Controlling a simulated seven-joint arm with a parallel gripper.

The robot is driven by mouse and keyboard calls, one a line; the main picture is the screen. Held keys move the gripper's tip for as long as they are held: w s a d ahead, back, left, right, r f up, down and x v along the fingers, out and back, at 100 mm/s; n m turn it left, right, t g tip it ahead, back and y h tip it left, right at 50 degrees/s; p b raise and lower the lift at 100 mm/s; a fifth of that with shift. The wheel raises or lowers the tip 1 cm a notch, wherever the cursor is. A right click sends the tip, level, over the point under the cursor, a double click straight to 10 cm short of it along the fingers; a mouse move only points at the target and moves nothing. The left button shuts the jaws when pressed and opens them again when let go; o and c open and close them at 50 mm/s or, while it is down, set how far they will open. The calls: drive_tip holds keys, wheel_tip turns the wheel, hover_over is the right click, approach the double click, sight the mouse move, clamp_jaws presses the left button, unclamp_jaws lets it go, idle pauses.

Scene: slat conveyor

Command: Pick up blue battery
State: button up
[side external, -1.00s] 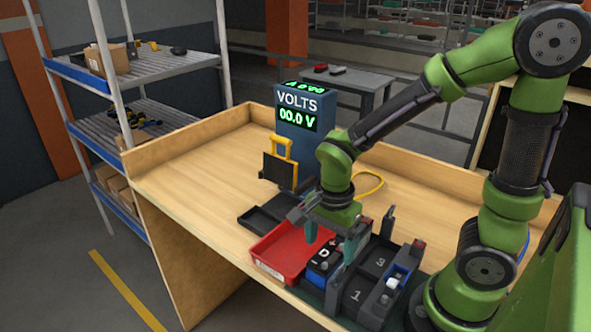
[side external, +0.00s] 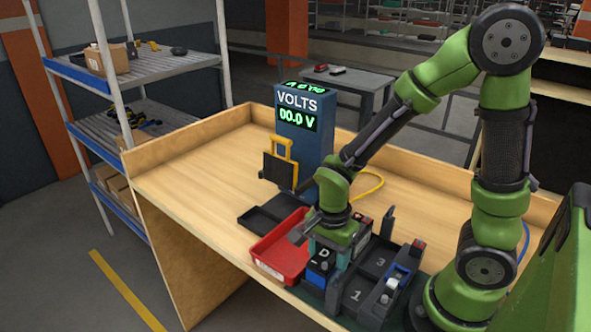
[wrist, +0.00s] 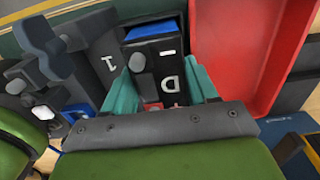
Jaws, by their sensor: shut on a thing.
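The blue battery, a block with a black top marked "D" and blue lower sides, shows between the red tray and the numbered dock in the side external view (side external: 317,280). In the wrist view its top (wrist: 150,65) and blue end face the top of the picture. My gripper (side external: 327,256) points down over it. Its teal fingers (wrist: 162,90) are shut on the battery's two long sides. The near end of the battery, with a red terminal, is partly hidden by the gripper body. I cannot tell whether its underside touches the surface below.
The red tray (side external: 268,262) is close on the left. The dark dock (side external: 352,299), with slots marked 1 and 3 and a blue-and-white part, is close on the right. A voltmeter (side external: 303,140) and a black tray (side external: 262,222) stand behind. The table's left side is clear.

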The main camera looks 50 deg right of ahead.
sight(327, 253)
drive_tip(key=shift+r, duration=0.15)
wheel_tip(327, 253, up, 9)
drive_tip(key=shift+f, duration=0.1)
drive_tip(key=shift+w+d+f, duration=0.1)
drive_tip(key=shift+w+d, duration=0.1)
drive_tip(key=shift+w, duration=0.15)
drive_tip(key=w+d+n, duration=0.2)
drive_tip(key=w+n, duration=0.7)
drive_tip(key=w, duration=0.2)
drive_tip(key=w+d+n, duration=0.2)
drive_tip(key=w+n, duration=0.7)
drive_tip(key=w, duration=0.2)
drive_tip(key=shift+w+a+f, duration=0.1)
drive_tip(key=shift+a+f, duration=0.05)
drive_tip(key=shift+f, duration=2.95)
drive_tip(key=shift+f, duration=1.4)
